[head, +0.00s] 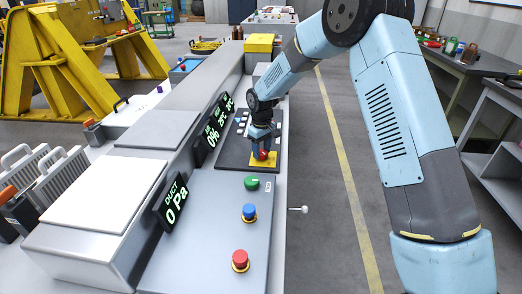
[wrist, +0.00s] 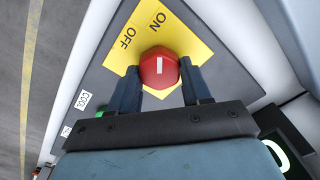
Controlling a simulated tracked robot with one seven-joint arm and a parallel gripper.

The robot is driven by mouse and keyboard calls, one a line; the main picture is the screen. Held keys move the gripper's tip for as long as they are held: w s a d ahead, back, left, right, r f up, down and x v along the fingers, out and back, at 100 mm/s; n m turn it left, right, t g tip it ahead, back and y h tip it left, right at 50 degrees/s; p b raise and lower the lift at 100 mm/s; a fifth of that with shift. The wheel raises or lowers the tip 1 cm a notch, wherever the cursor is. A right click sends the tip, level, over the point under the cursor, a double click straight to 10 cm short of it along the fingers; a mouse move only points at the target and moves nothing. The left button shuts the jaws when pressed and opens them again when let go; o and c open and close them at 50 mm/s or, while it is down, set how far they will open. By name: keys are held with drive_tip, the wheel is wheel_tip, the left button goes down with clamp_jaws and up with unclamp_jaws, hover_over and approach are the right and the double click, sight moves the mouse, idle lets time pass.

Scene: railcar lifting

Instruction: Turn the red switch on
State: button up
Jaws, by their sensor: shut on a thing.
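The red switch (wrist: 158,68) is a round red knob with a white mark, set on a yellow plate (wrist: 180,28) lettered ON and OFF. In the wrist view its white mark points roughly between the two words and the fingers. My gripper (wrist: 160,85) has one dark finger on each side of the knob and is shut on it. In the head view my gripper (head: 262,150) comes down onto the red switch (head: 262,156) from above, and the yellow plate (head: 266,162) shows around it. Part of the knob is hidden by the fingers.
Nearer on the console are a green knob (head: 252,183), a blue button (head: 249,212) and a red button (head: 240,260). Displays, including a DUCT one (head: 172,200), stand along the left. A small white-ended lever (head: 299,209) sticks out at the right edge. The aisle floor is clear.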

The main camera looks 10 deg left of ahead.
sight(262, 151)
drive_tip(key=shift+w+m, duration=0.1)
drive_tip(key=shift+m, duration=0.6)
drive_tip(key=o, duration=1.1)
drive_tip(key=shift+c, duration=0.2)
wheel_tip(262, 151, up, 14)
drive_tip(key=shift+f, duration=0.15)
